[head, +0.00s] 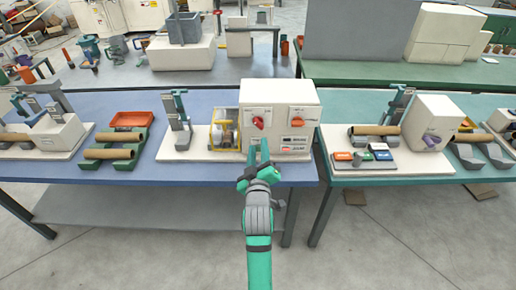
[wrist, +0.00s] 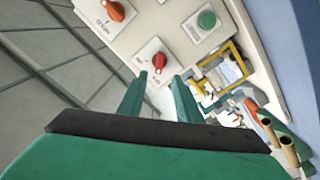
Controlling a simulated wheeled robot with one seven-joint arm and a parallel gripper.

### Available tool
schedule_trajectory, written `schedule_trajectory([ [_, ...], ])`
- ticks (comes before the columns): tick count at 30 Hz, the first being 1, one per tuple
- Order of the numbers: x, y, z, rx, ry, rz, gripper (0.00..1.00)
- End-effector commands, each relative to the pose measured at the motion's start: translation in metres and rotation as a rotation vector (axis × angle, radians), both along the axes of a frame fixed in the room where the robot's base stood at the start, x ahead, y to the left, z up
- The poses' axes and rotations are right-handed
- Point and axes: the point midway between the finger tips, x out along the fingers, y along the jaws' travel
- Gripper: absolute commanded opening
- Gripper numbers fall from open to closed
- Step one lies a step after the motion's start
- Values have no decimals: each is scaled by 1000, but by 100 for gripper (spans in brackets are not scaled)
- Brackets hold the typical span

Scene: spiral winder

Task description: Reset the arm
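My gripper (head: 259,143) is held in front of the white control box (head: 300,94) of the winder on the blue table. In the wrist view, the two green fingers of my gripper (wrist: 158,84) are apart with nothing between them. A red knob (wrist: 158,61) on the box face shows just beyond the gap between the fingertips. An orange-red knob (wrist: 113,10) and a green button (wrist: 207,19) are farther up in that view. In the head view, the box has a red knob (head: 258,123) and an orange-red knob (head: 297,123).
A yellow frame (head: 213,128) stands left of the box. An orange tray (head: 131,119) and green cradles holding brown tubes (head: 110,153) lie farther left. A teal table (head: 390,176) with another machine is on the right. The floor (head: 350,255) in front is mostly clear.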

Motion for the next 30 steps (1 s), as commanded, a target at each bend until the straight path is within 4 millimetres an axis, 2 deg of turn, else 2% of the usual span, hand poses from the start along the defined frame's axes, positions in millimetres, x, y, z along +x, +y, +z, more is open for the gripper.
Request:
schedule_trajectory([
  [8,-2,1,-2,5,1,0,31],
  [11,-11,3,-15,29,8,2,31],
  [13,-24,7,-30,61,17,3,31],
  [17,-60,14,-64,143,33,2,31],
  [21,-104,20,-97,231,51,-5,31],
  [30,-205,26,-150,395,93,-28,31],
])
